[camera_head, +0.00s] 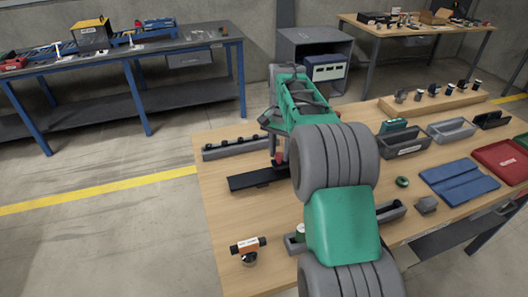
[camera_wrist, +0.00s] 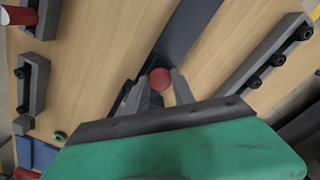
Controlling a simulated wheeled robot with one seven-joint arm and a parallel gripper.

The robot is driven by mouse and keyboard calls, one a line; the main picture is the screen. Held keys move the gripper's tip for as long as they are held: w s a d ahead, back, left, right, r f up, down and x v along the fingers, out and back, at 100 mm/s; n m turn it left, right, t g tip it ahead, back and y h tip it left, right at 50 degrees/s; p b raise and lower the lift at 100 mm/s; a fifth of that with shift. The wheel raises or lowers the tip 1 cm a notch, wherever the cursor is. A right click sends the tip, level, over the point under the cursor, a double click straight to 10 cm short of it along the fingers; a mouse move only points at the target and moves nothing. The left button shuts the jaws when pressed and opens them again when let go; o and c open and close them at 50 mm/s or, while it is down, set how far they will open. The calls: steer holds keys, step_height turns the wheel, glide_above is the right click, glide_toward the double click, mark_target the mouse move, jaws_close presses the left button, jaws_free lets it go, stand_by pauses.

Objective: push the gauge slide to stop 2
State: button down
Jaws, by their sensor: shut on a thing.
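The gauge is a dark flat rail (camera_head: 252,180) on the wooden table, left of my arm; it also shows in the wrist view (camera_wrist: 188,32). Its slide carries a round red knob (camera_head: 279,157), near the rail's right part in the head view. In the wrist view the red knob (camera_wrist: 160,78) sits between the two grey fingertips of my gripper (camera_wrist: 161,84), which is shut on it. My arm and gripper hide the rail's right end in the head view. I cannot make out the stop marks or numbers.
A grey rack with black pegs (camera_head: 236,148) runs behind the rail. An orange-and-black part (camera_head: 248,245) stands at the front left. Grey bins (camera_head: 404,147), a green ring (camera_head: 402,182) and a blue tray (camera_head: 460,182) lie right of my arm. The table left of the rail is clear.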

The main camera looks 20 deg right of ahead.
steer(key=shift+d+r, duration=0.1)
steer(key=shift+d, duration=0.7)
steer(key=c, duration=1.1)
jaws_free()
steer(key=shift+a, duration=0.1)
steer(key=shift+o, duration=0.2)
step_height(320, 180, up, 8)
steer(key=shift+f, duration=0.15)
